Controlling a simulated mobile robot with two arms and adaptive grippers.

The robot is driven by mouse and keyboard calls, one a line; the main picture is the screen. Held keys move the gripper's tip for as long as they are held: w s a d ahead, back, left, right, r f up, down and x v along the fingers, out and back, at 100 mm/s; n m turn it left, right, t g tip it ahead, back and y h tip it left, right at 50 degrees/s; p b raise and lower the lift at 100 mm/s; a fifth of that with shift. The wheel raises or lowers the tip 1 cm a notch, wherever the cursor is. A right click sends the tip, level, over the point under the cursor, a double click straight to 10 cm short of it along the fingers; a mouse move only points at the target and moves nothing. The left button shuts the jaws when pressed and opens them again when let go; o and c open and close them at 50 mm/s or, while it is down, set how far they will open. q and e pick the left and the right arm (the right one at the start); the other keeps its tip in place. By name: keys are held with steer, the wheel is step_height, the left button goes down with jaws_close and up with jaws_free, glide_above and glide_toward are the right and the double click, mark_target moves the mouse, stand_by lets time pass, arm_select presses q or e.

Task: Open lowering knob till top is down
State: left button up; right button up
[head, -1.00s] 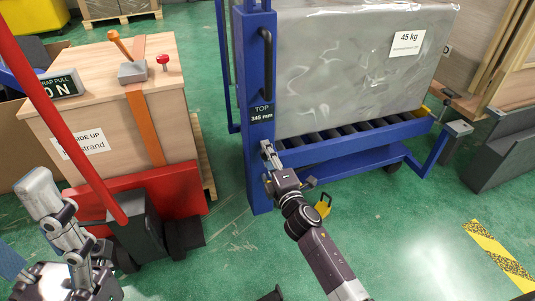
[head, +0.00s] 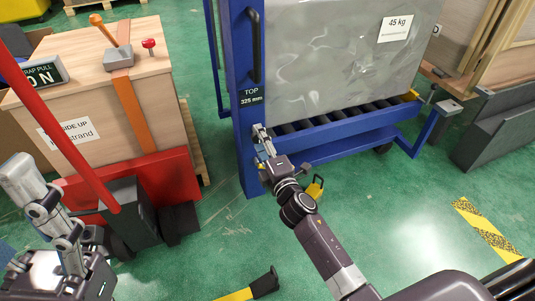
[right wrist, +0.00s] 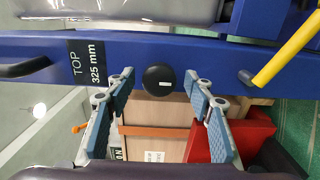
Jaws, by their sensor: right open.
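The blue lift table (head: 247,150) stands ahead with a wrapped grey load (head: 335,60) on its roller top. The label on its post (head: 250,97) reads TOP 325 mm, also in the right wrist view (right wrist: 88,62). A round black knob with a white mark (right wrist: 158,78) sits on the blue post in the right wrist view. My right gripper (head: 262,133) is open, its blue-padded fingers (right wrist: 160,100) on either side of the knob with gaps showing. The gripper hides the knob in the head view. My left gripper (head: 22,180) hangs at the left; its fingers are unclear.
A strapped wooden crate (head: 85,95) on a red truck (head: 130,195) stands at the left. A yellow pedal (head: 315,188) is low beside the lift table. A grey ramp-like block (head: 500,130) and a yellow-black floor strip (head: 485,228) lie right.

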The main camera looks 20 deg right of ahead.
steer(key=s, duration=1)
steer(key=shift+d, duration=0.15)
steer(key=shift+s, duration=0.1)
